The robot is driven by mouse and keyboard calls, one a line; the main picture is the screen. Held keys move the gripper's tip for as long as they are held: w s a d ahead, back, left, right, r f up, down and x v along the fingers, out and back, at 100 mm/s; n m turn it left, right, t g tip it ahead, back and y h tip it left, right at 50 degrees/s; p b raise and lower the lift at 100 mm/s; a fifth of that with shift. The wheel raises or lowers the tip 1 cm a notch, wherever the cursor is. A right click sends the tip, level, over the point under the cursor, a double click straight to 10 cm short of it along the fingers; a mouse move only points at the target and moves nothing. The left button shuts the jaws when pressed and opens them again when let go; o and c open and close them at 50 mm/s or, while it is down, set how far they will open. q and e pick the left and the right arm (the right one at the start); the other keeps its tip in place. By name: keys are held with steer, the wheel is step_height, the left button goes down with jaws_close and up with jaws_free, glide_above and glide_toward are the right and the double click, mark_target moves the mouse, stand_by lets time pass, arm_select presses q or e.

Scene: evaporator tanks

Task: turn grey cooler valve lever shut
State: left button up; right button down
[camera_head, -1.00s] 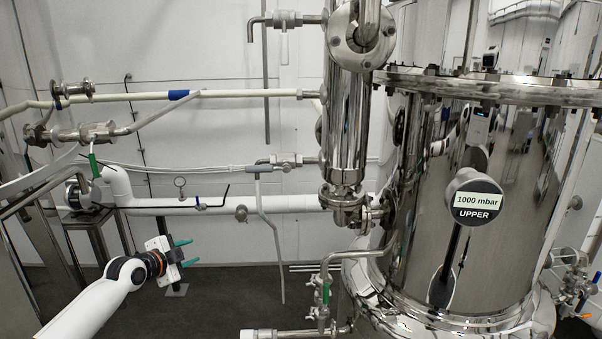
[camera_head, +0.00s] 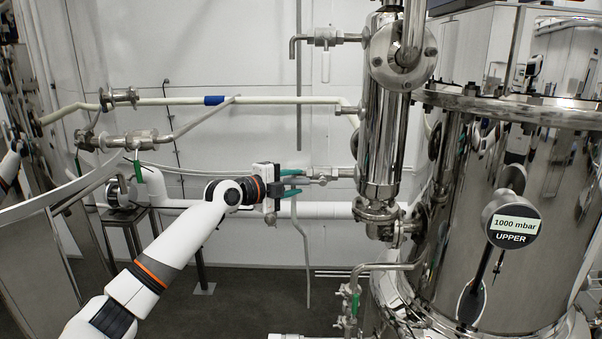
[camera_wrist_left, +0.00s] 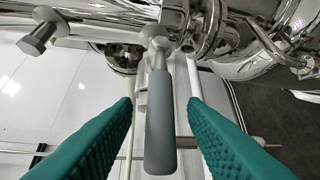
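The grey cooler valve lever (camera_wrist_left: 160,125) shows in the left wrist view as a long grey handle pointing toward the camera from a metal valve stem (camera_wrist_left: 155,42). My left gripper (camera_wrist_left: 160,103) is open, with one green finger on each side of the handle. Gaps show on both sides, so neither finger visibly touches it. In the head view my left gripper (camera_head: 300,182) reaches the small valve (camera_head: 325,173) left of the vertical steel cooler (camera_head: 380,125). There the lever is mostly hidden by the gripper. My right gripper is not in view.
A large steel tank (camera_head: 550,200) with a round pressure gauge (camera_head: 511,226) stands at the right. A thick white pipe (camera_head: 325,210) runs behind and below the gripper. A thin pipe (camera_head: 306,260) hangs just beside it. Another valve (camera_head: 323,38) sits higher up.

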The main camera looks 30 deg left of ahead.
mark_target(301, 180)
arm_select(q)
steer(key=shift+p+x, duration=0.3)
steer(key=shift+x, duration=1.2)
steer(key=shift+c, duration=0.2)
steer(key=shift+f, duration=0.1)
jaws_close()
